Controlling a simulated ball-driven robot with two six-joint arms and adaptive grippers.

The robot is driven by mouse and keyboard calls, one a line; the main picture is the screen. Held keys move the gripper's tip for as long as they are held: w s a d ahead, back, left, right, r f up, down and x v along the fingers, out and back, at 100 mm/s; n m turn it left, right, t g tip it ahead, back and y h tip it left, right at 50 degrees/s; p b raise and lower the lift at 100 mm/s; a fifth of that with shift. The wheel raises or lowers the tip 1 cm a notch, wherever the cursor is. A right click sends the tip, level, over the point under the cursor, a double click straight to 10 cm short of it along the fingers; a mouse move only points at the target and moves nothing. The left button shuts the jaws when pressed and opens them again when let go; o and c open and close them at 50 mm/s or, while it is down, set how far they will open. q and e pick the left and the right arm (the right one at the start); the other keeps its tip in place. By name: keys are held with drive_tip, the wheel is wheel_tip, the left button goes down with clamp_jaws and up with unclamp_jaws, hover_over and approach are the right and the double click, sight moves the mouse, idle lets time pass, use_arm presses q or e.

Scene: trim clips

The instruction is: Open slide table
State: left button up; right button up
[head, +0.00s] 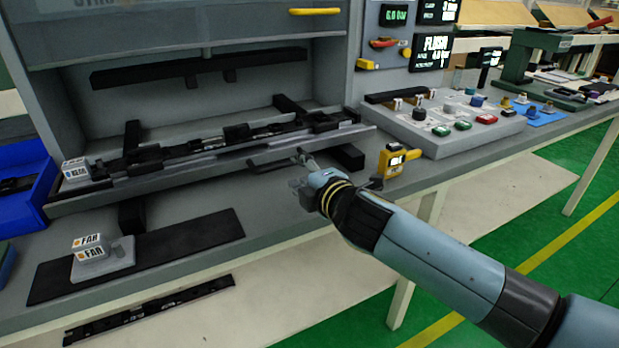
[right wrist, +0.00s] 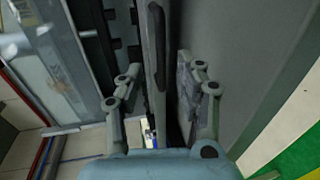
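The slide table (head: 150,181) is a long grey shelf at the front of the machine's opening, carrying a long black trim strip with clips. A black bar handle (head: 270,165) sits on its front edge. My right gripper (head: 303,157) is at the right end of this handle. In the right wrist view my right gripper (right wrist: 157,88) is open, its two fingers apart, with the black handle (right wrist: 157,45) lying ahead between them. I cannot tell whether either finger touches it. My left gripper is not in view.
A yellow handheld device (head: 396,160) stands on the bench just right of my right gripper. A grey control box with buttons (head: 450,128) is farther right. A blue bin (head: 30,160) is at left.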

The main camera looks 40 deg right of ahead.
drive_tip(key=v, duration=0.4)
drive_tip(key=shift+s+r, duration=0.1)
idle(0.4)
